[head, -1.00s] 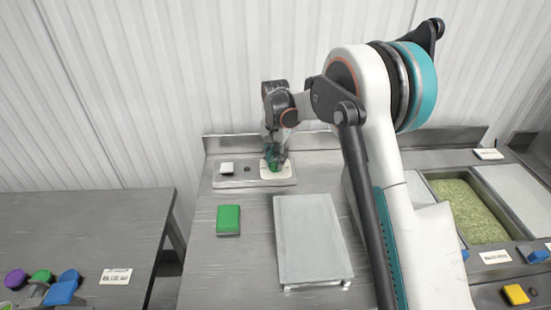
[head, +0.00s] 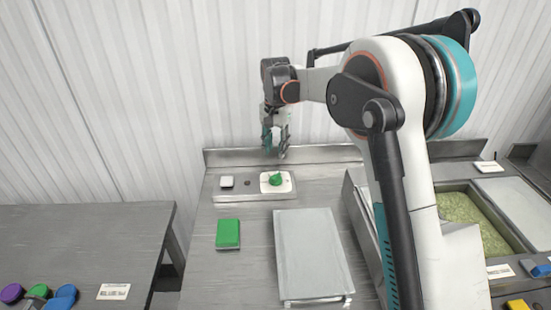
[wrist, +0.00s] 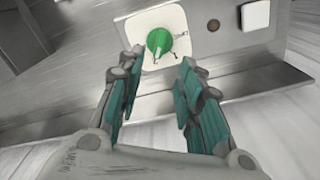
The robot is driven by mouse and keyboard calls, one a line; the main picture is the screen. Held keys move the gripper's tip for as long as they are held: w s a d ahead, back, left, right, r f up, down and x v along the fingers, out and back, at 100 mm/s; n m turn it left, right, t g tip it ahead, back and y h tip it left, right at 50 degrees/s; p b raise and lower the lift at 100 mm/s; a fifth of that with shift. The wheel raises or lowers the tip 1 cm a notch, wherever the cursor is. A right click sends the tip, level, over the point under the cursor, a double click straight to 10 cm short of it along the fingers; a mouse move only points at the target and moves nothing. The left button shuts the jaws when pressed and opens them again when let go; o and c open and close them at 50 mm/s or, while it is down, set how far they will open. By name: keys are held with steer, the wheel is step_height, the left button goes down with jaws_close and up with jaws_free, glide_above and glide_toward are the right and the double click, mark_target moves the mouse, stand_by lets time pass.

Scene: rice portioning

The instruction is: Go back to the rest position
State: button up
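My gripper (head: 275,142) hangs above the back of the steel table, over the small panel there. In the wrist view its two teal-padded fingers (wrist: 152,98) stand apart with nothing between them. A green knob-like piece (head: 275,179) sits on a white square plate (head: 289,186) on the panel, below my gripper and apart from it. The green piece also shows beyond the fingertips in the wrist view (wrist: 159,41).
A green block (head: 228,234) and a grey flat tray (head: 312,255) lie on the table. A bin of pale green grains (head: 465,222) is at the right. A lower table (head: 80,245) at the left holds colored pieces and a label (head: 113,291). A ribbed wall stands behind.

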steer(key=shift+r, duration=0.7)
steer(key=s+d+r+n+t, duration=0.1)
steer(key=s+d+r, duration=0.25)
steer(key=s, duration=0.25)
steer(key=s+d+r+n+t+b, duration=0.1)
steer(key=s+d+r, duration=0.25)
steer(key=s, duration=0.25)
steer(key=s+d+r+n+t, duration=0.1)
steer(key=s+d+r, duration=0.1)
steer(key=s+r, duration=0.3)
steer(key=s+d+f+n+t, duration=0.1)
steer(key=s+d+f+t, duration=0.1)
steer(key=s, duration=0.8)
steer(key=s+d+f+n+t+b, duration=0.1)
steer(key=s+d+f, duration=0.3)
steer(key=s, duration=0.7)
step_height(320, 180, down, 2)
steer(key=shift+f+n+t, duration=0.1)
steer(key=shift+n+t, duration=0.4)
steer(key=shift+t, duration=0.1)
